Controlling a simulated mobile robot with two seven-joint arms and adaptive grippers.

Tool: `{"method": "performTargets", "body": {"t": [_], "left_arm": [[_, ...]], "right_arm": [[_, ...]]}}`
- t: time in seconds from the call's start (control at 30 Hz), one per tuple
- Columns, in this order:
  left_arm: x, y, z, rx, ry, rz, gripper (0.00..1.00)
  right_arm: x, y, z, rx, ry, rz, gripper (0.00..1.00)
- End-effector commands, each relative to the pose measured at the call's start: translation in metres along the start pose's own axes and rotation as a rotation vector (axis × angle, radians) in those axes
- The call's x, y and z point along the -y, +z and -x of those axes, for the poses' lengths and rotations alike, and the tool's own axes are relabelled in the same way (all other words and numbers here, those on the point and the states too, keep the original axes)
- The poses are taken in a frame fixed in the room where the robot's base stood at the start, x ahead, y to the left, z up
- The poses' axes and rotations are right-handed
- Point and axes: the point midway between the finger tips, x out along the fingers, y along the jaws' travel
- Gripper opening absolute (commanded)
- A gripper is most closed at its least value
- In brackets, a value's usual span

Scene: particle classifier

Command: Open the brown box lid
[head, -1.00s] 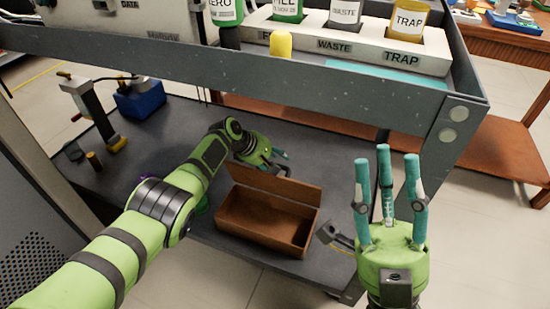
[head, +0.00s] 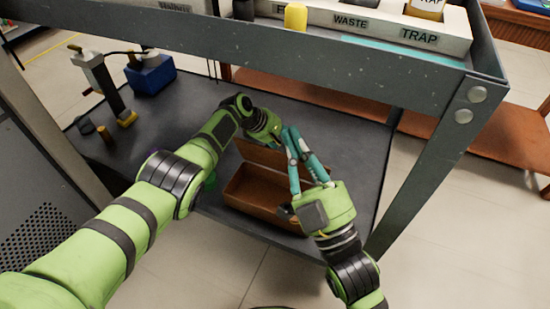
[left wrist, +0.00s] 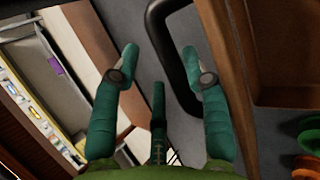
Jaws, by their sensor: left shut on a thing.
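The brown box (head: 252,207) stands on the dark lower shelf. Its lid (head: 262,152) is raised along the far edge, so the inside shows. My left gripper (head: 279,137) is behind the lid and shut on its handle. The black lid handle (left wrist: 192,75) shows at the fingers (left wrist: 160,60) in the left wrist view, with the brown lid (left wrist: 228,70) beside it. My right gripper (head: 288,138) is in front of the box's right part, its fingertips by the lid; whether it touches is unclear. Its fingers overlap, so their opening is unclear.
The grey upper shelf edge (head: 290,65) crosses above the box, with a post (head: 430,160) on the right. A blue block (head: 151,75) and a metal stand (head: 100,80) are at the back left. The lower shelf (head: 350,150) has free room right of the box.

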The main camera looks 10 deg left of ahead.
Motion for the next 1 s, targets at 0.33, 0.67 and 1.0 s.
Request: {"method": "performTargets", "body": {"t": [0.33,0.67,1.0], "left_arm": [[-0.001,0.003,-0.008,0.0,0.027,0.004,0.0],[-0.001,0.003,-0.008,0.0,0.027,0.003,0.0],[-0.001,0.003,-0.008,0.0,0.027,0.002,0.0]], "right_arm": [[0.131,0.178,-0.001,0.616,-0.44,0.32,0.0],[0.175,0.258,0.038,0.878,-1.05,1.354,0.0],[0.112,0.256,0.044,1.098,-1.424,2.218,0.0]]}}
